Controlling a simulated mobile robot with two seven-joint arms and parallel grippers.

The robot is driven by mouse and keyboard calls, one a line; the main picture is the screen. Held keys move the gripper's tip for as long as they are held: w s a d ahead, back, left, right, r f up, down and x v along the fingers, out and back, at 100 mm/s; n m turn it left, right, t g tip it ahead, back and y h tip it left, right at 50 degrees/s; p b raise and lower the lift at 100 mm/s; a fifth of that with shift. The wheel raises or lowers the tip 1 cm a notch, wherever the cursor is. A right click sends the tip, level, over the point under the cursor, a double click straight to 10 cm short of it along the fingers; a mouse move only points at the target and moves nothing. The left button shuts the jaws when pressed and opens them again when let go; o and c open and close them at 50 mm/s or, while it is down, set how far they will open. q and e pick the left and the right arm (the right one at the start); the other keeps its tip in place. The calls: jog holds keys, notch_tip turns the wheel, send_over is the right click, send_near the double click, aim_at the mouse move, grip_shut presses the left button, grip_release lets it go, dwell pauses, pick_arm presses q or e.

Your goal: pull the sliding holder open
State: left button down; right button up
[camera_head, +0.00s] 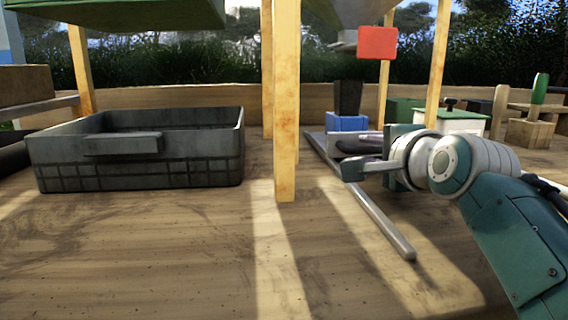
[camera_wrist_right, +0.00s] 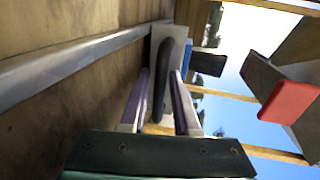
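A light grey plate with a curved black handle (camera_wrist_right: 172,62), which looks like the sliding holder, shows in the right wrist view beside a long metal rail (camera_wrist_right: 75,62). In the head view the rail (camera_head: 375,219) runs along the table toward me, and the holder is mostly hidden by my right gripper. My right gripper (camera_head: 347,154) is at the rail's far part. In the right wrist view its two purple fingers (camera_wrist_right: 160,76) stand apart, with the black handle between them. I cannot tell if either finger touches it. My left gripper is not in view.
A dark grey crate (camera_head: 215,168) stands at the left. A wooden post (camera_head: 287,110) rises left of the rail. A blue block (camera_head: 347,124) with a black piece stands behind the gripper, and a red block (camera_head: 377,43) hangs above. The table front is clear.

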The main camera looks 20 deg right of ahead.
jog(key=shift+w, duration=0.15)
jog(key=shift+c, duration=0.2)
grip_shut()
dwell(1.2)
